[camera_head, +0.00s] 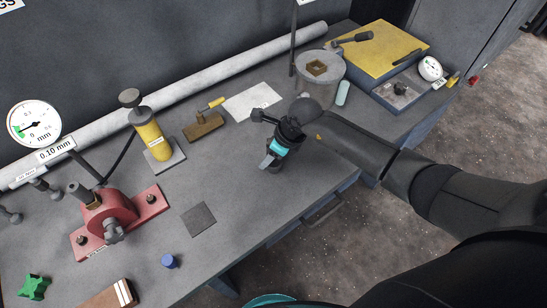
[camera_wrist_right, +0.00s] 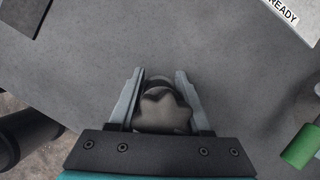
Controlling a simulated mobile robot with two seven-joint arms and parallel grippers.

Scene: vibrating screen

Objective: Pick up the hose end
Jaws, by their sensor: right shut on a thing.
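My right gripper (camera_head: 268,162) reaches in from the right over the front of the grey bench, its fingers pointing down. In the right wrist view, the right gripper (camera_wrist_right: 160,100) is shut on a dark grey lobed piece (camera_wrist_right: 163,110), which sits between both fingers. I cannot tell for sure from its shape whether this piece is the hose end. In the head view the gripper hides most of it. My left gripper is not in view.
A red bracket (camera_head: 146,203), a yellow cylinder (camera_head: 150,140), a blue cap (camera_head: 169,261) and a dark square plate (camera_head: 199,219) lie to the left.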

